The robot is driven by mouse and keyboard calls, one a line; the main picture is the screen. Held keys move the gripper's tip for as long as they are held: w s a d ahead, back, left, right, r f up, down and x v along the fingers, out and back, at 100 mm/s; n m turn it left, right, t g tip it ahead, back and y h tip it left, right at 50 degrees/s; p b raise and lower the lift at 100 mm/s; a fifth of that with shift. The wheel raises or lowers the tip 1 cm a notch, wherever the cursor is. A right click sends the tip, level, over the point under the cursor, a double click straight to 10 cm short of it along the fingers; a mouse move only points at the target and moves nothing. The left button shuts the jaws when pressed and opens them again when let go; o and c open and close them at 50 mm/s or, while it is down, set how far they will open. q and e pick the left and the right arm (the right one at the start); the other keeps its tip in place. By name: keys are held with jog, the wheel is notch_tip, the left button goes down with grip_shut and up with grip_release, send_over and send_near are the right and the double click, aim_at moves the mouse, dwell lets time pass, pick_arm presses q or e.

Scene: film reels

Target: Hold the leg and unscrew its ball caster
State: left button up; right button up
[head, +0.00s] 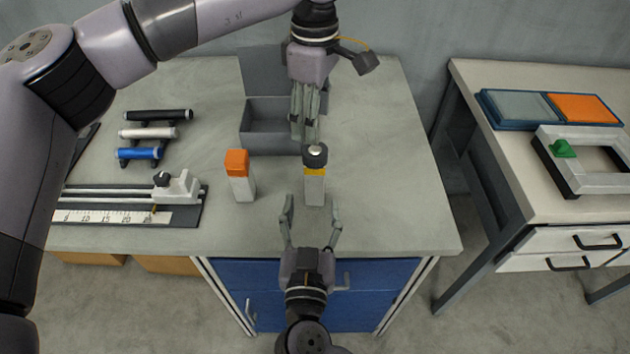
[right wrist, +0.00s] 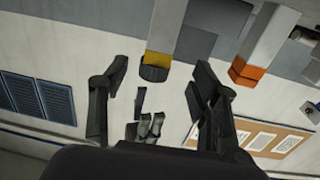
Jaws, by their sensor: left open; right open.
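The leg (head: 314,187) stands upright on the table, a pale post with a yellow band near its top. Its dark ball caster (head: 316,161), with a light ball on top, caps it. In the right wrist view the leg (right wrist: 166,25) appears inverted, its caster (right wrist: 154,74) between my finger directions. My left gripper (head: 304,138) is open, pointing down just behind the caster; contact cannot be told. Its fingers also show in the right wrist view (right wrist: 148,126). My right gripper (head: 312,216) is open and empty in front of the leg, fingers pointing toward it.
An orange-topped post (head: 241,186) stands left of the leg. A grey open box (head: 262,140) lies behind. A scale with a slider (head: 178,187) and several cylinders (head: 147,133) are at left. Another table (head: 510,165) stands at right. Bare tabletop lies right of the leg.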

aim_at(314, 177)
jog(key=w, duration=1.1)
jog(key=shift+d, duration=0.3)
grip_shut()
dwell(0.4)
